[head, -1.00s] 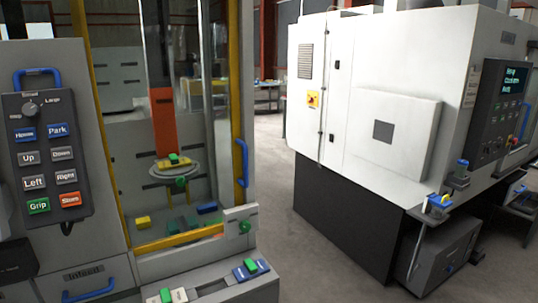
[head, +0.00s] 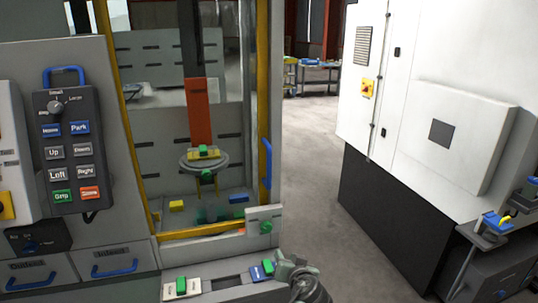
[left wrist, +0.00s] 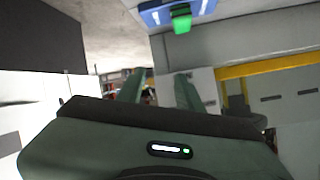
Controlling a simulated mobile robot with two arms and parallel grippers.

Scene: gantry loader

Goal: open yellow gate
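The yellow gate (head: 263,75) is a yellow-edged frame with a see-through panel on the front of the grey loader cell. It looks closed. Its upright blue handle (head: 267,163) is at the right edge. Part of a yellow frame also shows at the right of the left wrist view (left wrist: 270,68). My left gripper (head: 290,266) is at the bottom of the head view, low and to the right of the handle and apart from it. In the left wrist view its two fingers (left wrist: 158,90) stand apart with nothing between them. My right gripper is not in view.
A ledge with a green-knobbed blue block (head: 262,271) lies beside my left gripper. A control pendant (head: 72,150) hangs at left. Inside the cell is a round platform (head: 204,161) with a small part. A white machine (head: 440,95) stands at right; open floor lies between.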

